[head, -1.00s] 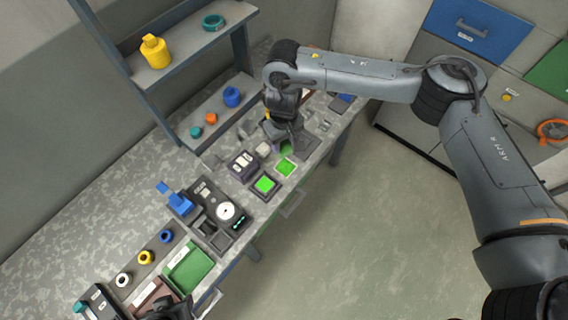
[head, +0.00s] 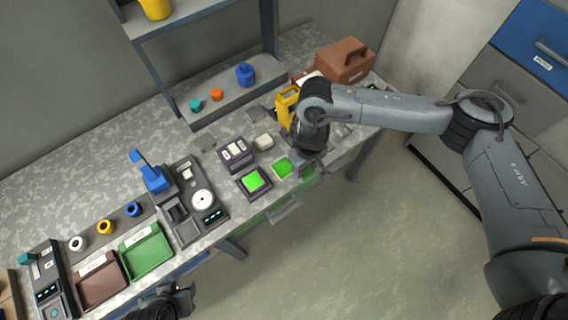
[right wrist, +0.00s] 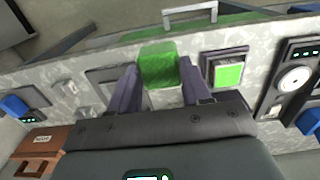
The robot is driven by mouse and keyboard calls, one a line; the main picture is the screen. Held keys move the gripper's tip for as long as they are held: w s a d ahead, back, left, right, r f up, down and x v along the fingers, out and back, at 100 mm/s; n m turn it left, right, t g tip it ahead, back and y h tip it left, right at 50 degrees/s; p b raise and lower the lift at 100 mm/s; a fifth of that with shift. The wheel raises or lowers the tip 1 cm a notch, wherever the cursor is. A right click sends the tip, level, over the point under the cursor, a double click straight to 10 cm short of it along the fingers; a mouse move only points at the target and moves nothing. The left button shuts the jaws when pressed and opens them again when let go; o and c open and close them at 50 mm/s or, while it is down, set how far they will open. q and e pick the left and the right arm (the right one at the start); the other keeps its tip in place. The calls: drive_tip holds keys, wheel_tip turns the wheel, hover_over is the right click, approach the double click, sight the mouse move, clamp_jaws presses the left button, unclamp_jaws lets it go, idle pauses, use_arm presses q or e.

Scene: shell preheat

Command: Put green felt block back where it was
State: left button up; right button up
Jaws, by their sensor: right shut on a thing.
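The green felt block (right wrist: 158,65) is between the two fingers of my right gripper (right wrist: 160,85) in the right wrist view. The gripper is shut on it, over the bench top. Left of that square is a dark-framed pad with a green face (head: 254,181), which also shows in the right wrist view (right wrist: 228,74). My left gripper (head: 172,302) is partly in view at the bottom, its fingers unclear.
A dark box with white tops (head: 236,152) and a pale block (head: 264,141) stand behind the pads. A yellow frame (head: 287,104) and a brown case (head: 344,60) are near the right arm. A drawer handle (head: 286,209) sticks out at the bench front.

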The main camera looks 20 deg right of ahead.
drive_tip(key=w+a+f+b, duration=0.1)
drive_tip(key=w, duration=0.1)
drive_tip(key=w+a+f+b, duration=0.1)
drive_tip(key=w+f, duration=0.1)
drive_tip(key=w, duration=0.1)
drive_tip(key=w+a+f+b, duration=0.1)
drive_tip(key=w+f, duration=0.1)
drive_tip(key=w, duration=0.1)
drive_tip(key=shift+w+a+f, duration=0.15)
drive_tip(key=shift+f, duration=0.05)
wheel_tip(320, 180, down, 3)
drive_tip(key=shift+f+b, duration=0.2)
drive_tip(key=shift+b, duration=1)
drive_tip(key=shift+f, duration=0.35)
drive_tip(key=shift+r, duration=0.1)
drive_tip(key=o, duration=0.9)
drive_tip(key=shift+f, duration=0.2)
drive_tip(key=shift+o, duration=0.2)
